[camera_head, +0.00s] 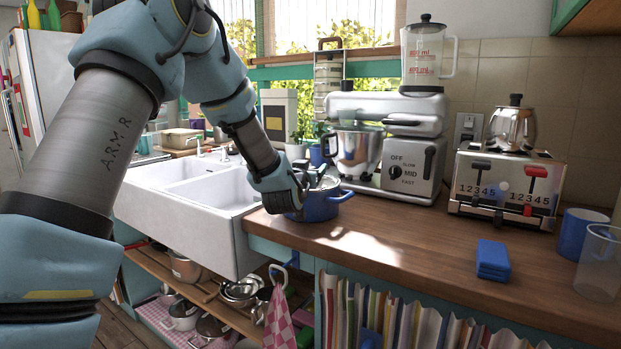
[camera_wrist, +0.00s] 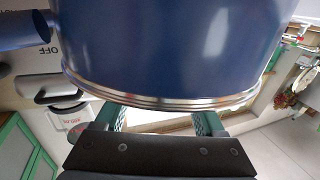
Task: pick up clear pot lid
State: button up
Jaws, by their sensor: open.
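A blue pot (camera_head: 322,206) stands on the wooden counter in front of the mixer. A clear lid (camera_head: 327,183) seems to sit on its top, mostly hidden by my gripper. My gripper (camera_head: 314,180) is at the top left of the pot, close to the lid. In the wrist view, the blue pot wall (camera_wrist: 165,45) fills the upper part, with a metallic rim below it. The two fingers of my gripper (camera_wrist: 156,120) show apart, with their tips hidden behind the rim. I cannot tell whether they touch the lid.
The mixer (camera_head: 410,150) stands close behind the pot. A white sink (camera_head: 190,200) is to the left. The counter's front middle is clear.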

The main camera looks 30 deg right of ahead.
grip_shut()
dwell(0.5)
